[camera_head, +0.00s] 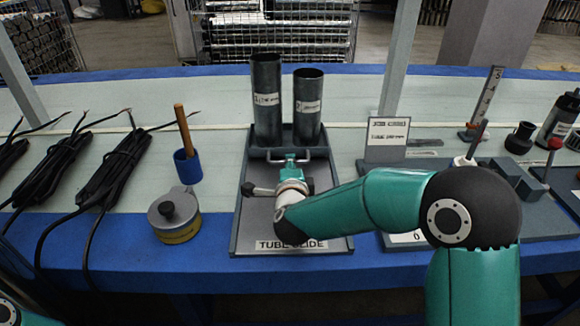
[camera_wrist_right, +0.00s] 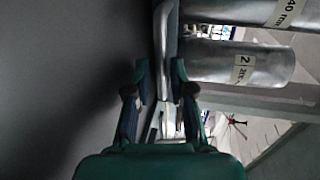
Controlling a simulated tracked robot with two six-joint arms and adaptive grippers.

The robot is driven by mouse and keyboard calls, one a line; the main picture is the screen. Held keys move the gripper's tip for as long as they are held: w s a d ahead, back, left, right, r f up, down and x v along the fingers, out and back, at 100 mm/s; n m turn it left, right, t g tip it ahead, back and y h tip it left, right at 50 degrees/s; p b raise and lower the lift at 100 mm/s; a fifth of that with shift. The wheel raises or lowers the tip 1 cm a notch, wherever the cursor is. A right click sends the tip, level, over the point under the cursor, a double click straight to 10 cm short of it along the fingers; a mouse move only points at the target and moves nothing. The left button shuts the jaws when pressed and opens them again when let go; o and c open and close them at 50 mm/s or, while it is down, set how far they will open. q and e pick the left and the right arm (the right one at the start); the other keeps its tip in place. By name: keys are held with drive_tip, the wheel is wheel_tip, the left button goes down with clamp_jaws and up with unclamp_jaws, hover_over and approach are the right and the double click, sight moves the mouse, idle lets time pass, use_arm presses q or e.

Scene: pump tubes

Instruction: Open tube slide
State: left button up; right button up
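The tube slide (camera_head: 262,226) is a dark grey tray on the table, with a "TUBE SLIDE" label at its front edge. Two dark metal tubes stand at its back: a taller left tube (camera_head: 266,115) and a shorter right tube (camera_head: 308,108). A metal handle (camera_head: 318,151) runs across in front of them. My right gripper (camera_head: 290,160) reaches in over the tray to the handle's middle. In the right wrist view, its narrowed fingers (camera_wrist_right: 161,78) sit on both sides of the handle bar (camera_wrist_right: 164,50). My left gripper is outside the view.
Left of the slide are a round grey canister (camera_head: 175,222), a blue cup (camera_head: 187,167) with a wooden stick, and black cable bundles (camera_head: 112,172). To the right stand a small sign (camera_head: 387,140) and a grey fixture (camera_head: 495,180), partly hidden by my right arm.

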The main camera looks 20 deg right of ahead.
drive_tip(key=shift+w+d+f, duration=0.1)
drive_tip(key=shift+w+d, duration=0.05)
drive_tip(key=shift+w, duration=0.4)
clamp_jaws()
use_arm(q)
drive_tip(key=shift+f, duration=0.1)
use_arm(e)
drive_tip(key=shift+s+f, duration=0.1)
drive_tip(key=shift+s, duration=0.05)
